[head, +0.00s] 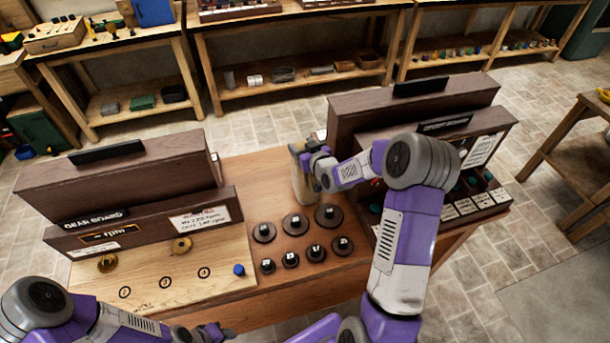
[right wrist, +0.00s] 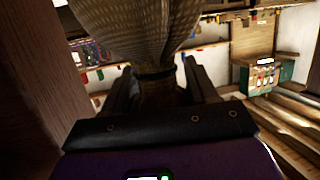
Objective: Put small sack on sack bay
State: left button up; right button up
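The small sack (head: 305,186) is a pale cloth bag at the back middle of the wooden table, left of the right-hand wooden rack. My right gripper (head: 310,160) is at its upper part. In the right wrist view, the fingers stand on both sides of the sack's gathered neck (right wrist: 157,88), and the gripper looks shut on it. I cannot tell whether the sack's bottom touches the table. My left gripper (head: 207,332) is low at the front edge of the head view, partly cut off; its opening is unclear. I cannot make out which place is the sack bay.
Several black knobbed weights (head: 295,224) stand on the table in front of the sack. The gear board (head: 170,285) with brass gears and a blue peg is at left. The dark wooden rack (head: 410,100) with labelled compartments is at right, partly behind my right arm.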

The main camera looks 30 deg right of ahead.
grip_shut()
jog(key=shift+w+r, duration=0.1)
jog(key=shift+r, duration=0.15)
